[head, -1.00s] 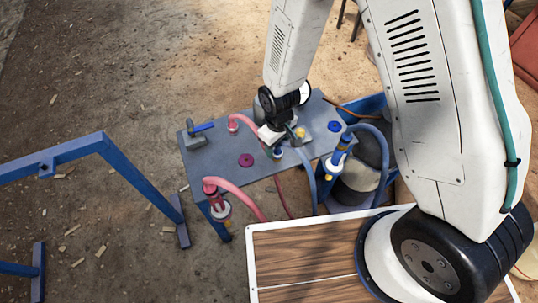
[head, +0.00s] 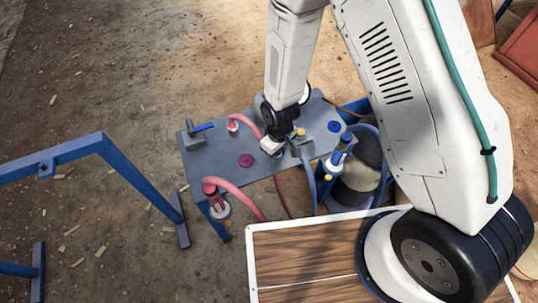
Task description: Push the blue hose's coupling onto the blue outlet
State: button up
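My gripper (head: 282,148) is low over the grey-topped bench, near its front middle. Its fingertips are small and partly hidden, so I cannot tell whether they are shut on anything. A blue hose (head: 310,185) comes up over the bench's front edge and ends at or beside the gripper. Its coupling and the blue outlet are not clearly visible there; the gripper covers that spot. I cannot tell whether they touch. A second blue hose (head: 383,152) arches at the right to a blue fitting (head: 343,148) at the bench's front right corner.
The bench (head: 210,158) also carries a blue-handled valve (head: 203,128), a magenta disc (head: 246,160), a blue disc (head: 334,126) and a yellow knob (head: 300,132). Pink hoses (head: 240,195) run at its left and middle. A blue frame (head: 80,155) stands at the left.

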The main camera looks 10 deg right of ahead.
jog(key=c, duration=0.3)
jog(key=shift+c, duration=0.2)
jog(key=shift+r, duration=0.1)
